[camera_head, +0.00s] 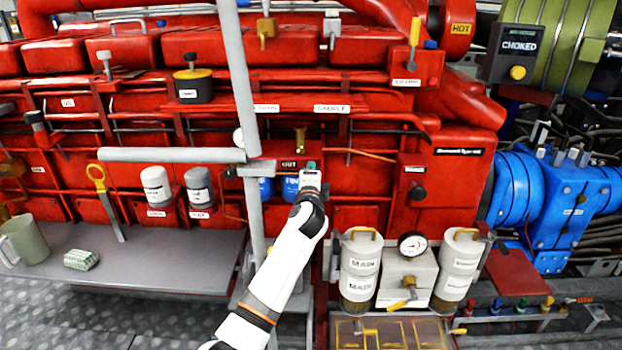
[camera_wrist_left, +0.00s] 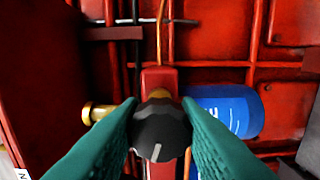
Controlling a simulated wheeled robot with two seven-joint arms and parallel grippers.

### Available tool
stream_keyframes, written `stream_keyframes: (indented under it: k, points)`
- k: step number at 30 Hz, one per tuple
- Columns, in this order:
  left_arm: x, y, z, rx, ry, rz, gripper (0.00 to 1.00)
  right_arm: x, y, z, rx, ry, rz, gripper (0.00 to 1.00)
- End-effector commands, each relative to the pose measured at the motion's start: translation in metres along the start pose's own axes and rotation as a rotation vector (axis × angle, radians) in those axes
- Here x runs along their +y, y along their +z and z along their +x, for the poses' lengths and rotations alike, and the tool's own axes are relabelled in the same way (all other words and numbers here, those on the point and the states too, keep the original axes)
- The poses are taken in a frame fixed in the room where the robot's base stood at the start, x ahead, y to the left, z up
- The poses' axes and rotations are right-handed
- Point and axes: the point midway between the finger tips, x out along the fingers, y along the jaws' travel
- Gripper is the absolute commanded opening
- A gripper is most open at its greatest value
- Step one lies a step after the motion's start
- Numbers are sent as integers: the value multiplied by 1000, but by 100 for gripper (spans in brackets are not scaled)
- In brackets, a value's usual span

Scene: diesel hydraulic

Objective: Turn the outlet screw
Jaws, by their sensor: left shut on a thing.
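The outlet screw appears as a black round knob (camera_wrist_left: 160,133) with a white line on its face, on a red block in the left wrist view. My left gripper (camera_wrist_left: 159,108) has its two green fingers on either side of the knob, shut on it. In the head view my left gripper (camera_head: 311,166) reaches the red engine front just right of the "OUT" label (camera_head: 289,164). There the gripper hides the knob. My right gripper is in neither view.
A blue filter (camera_wrist_left: 228,108) and a brass fitting (camera_wrist_left: 97,113) sit close beside the fingers. A grey vertical post (camera_head: 238,75) stands left of my arm. White canisters (camera_head: 360,262) and a gauge (camera_head: 412,244) are to the lower right. A mug (camera_head: 24,242) stands on the left shelf.

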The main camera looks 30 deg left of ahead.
Motion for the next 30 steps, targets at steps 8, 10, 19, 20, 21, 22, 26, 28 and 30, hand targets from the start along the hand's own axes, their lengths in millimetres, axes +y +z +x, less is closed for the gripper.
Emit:
stream_keyframes:
  k: [8, 10, 19, 20, 21, 22, 26, 28, 30]
  points:
    - [-3, 0, 0, 0, -3, -267, 7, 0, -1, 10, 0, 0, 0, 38]
    - [-3, 1, 0, 0, -2, -333, 7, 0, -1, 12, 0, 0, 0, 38]
    - [-2, 1, 0, 1, -3, -598, 7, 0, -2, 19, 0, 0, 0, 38]
    - [-2, 0, 0, 1, -3, -619, 7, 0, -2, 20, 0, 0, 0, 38]
    - [-2, 0, 0, 0, -3, -648, 7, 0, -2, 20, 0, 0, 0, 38]
    - [-2, 1, 0, 0, -3, -668, 7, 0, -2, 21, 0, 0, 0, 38]
    - [-2, 0, 0, 1, -4, -745, 7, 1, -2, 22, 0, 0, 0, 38]
    - [-2, 0, 0, 1, -4, -778, 7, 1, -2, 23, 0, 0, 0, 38]
    - [-2, 0, 0, 1, -4, -805, 7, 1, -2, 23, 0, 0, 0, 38]
